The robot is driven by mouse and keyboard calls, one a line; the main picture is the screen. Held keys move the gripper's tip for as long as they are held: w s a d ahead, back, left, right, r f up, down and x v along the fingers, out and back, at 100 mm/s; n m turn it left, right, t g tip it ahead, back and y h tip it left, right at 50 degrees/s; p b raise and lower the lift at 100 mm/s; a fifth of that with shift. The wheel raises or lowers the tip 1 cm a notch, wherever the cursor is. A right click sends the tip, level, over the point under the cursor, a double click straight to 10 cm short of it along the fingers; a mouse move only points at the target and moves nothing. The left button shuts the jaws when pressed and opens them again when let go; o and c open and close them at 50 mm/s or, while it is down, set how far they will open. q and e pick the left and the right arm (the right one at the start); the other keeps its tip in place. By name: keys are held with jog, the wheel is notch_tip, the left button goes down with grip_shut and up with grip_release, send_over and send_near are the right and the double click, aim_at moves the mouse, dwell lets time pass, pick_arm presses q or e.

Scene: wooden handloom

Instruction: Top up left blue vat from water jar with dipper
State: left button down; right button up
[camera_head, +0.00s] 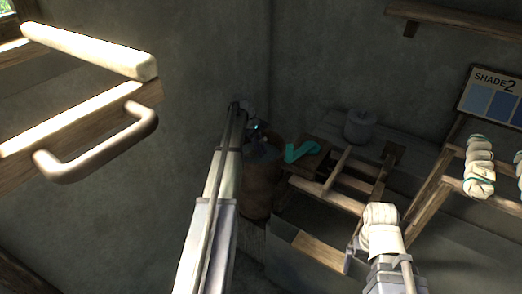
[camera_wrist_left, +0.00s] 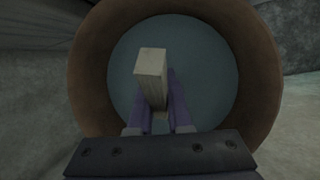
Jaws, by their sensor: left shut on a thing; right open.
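The brown water jar (camera_head: 260,195) stands low by the wall corner. In the left wrist view its round brown rim (camera_wrist_left: 262,85) surrounds blue-grey water (camera_wrist_left: 205,70). My left gripper (camera_head: 262,143) is at the jar's mouth. In the left wrist view its purple fingers (camera_wrist_left: 158,118) are shut on the pale squared handle of the dipper (camera_wrist_left: 151,75). The dipper's bowl is hidden. My right gripper (camera_head: 357,250) is open, low at the right, partly hidden and dark. I cannot make out the left blue vat.
A wooden frame (camera_head: 345,178) and a grey pot (camera_head: 360,126) are right of the jar, with a teal bent piece (camera_head: 303,151) beside it. Cream skeins (camera_head: 480,165) hang at right near a shade board (camera_head: 493,98). A wooden beam with a handle (camera_head: 100,148) juts in at left.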

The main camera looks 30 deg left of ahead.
dwell(0.4)
notch_tip(320, 180, up, 17)
jog(key=p, duration=1.7)
jog(key=shift+r, duration=0.15)
